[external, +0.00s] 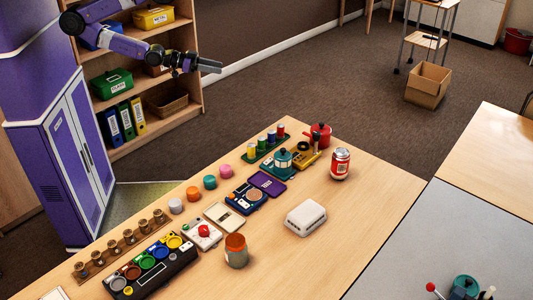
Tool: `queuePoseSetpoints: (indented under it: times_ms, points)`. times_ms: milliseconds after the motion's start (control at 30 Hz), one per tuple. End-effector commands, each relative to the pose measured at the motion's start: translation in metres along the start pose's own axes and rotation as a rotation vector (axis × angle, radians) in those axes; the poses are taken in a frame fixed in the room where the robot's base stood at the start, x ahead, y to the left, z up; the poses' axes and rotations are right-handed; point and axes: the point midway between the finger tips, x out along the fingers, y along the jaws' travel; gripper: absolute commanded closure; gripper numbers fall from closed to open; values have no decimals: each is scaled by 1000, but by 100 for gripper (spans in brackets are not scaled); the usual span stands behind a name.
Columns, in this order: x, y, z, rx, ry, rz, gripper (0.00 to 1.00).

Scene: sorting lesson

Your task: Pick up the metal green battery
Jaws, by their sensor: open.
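My gripper (212,66) is in the air at the upper left, in front of the shelf and well apart from the table. It points right and holds nothing that I can see. A green holder (267,149) on the far part of the table carries a row of small upright cylinders. Among them are a yellow one with a green part (251,152), a blue one (271,137) and a red one (280,130). They are too small to tell whether one is the metal green battery.
The table's right part is clear. A shelf (200,60) stands behind my arm.

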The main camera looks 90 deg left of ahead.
Motion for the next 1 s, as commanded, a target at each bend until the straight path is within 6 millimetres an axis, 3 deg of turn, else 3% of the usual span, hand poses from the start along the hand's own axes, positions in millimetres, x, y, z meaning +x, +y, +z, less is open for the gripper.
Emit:
queuePoseSetpoints:
  times_ms: [167,333,467,600,800,1000]
  points:
    - [16,4,21,18,-6,40,60]
    - [67,21,76,72,-35,166,60]
    - [114,50,117,118,-62,290,60]
    - [157,92,152,159,-88,424,60]
    - [190,144,176,195,-111,559,60]
    - [200,161,181,205,-118,597,60]
